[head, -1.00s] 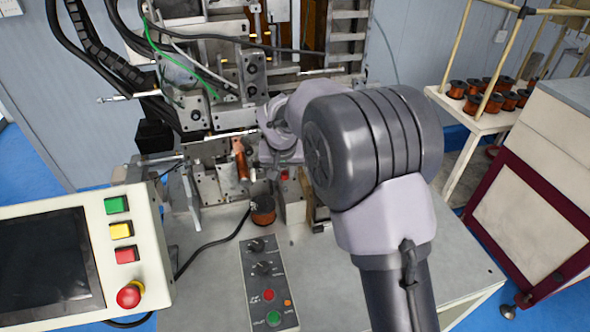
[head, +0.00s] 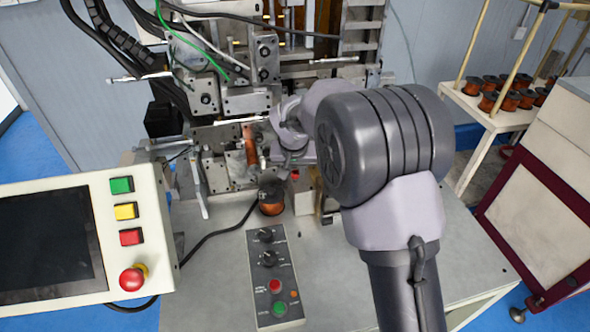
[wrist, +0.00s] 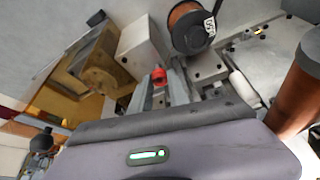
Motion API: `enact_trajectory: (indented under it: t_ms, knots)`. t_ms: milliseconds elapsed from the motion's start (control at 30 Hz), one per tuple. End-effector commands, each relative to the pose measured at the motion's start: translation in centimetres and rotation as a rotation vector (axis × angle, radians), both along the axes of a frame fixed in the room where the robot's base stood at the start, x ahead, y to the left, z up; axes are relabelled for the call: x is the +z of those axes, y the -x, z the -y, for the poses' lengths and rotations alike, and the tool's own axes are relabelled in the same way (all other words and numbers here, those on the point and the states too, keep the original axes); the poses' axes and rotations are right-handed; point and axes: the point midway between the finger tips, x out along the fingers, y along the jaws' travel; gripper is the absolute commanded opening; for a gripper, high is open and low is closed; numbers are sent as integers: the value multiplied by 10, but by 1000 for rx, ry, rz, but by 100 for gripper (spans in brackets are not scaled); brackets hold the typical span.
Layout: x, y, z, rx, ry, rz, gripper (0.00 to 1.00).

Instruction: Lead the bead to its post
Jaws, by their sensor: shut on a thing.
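A small red bead (wrist: 158,75) shows at the tip of my gripper (wrist: 172,85) in the wrist view, between grey fingers. In the head view it is a small red spot (head: 295,174) just below my gripper (head: 292,158). The gripper is shut on it; the fingertips are small and partly hidden by my wrist in the head view. The bead is in front of the winder's lower plates, above and right of a dark-flanged copper spool (head: 271,200). I cannot tell which part is the bead's post, or whether a wire runs from the bead.
A copper coil (head: 250,150) stands close left of my gripper; it looms at the right in the wrist view (wrist: 300,95). A pale block (wrist: 143,48) is near the fingers. A button box (head: 272,275) and a screen panel (head: 50,245) stand in front.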

Motion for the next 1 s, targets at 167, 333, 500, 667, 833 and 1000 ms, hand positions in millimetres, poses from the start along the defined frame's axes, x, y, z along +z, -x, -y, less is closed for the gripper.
enact_trajectory:
  t_ms: [167, 333, 500, 667, 833, 1000]
  knots:
    - [-7, 0, 0, 0, 0, 0, 0]
    - [-12, 0, 0, 0, 0, 0, 0]
    - [-17, 0, 0, 0, 0, 0, 0]
    - [-16, 0, 0, 0, 0, 0, 47]
    - [-16, 0, 0, 0, 0, 0, 47]
    - [-13, 1, 0, 0, 0, 0, 47]
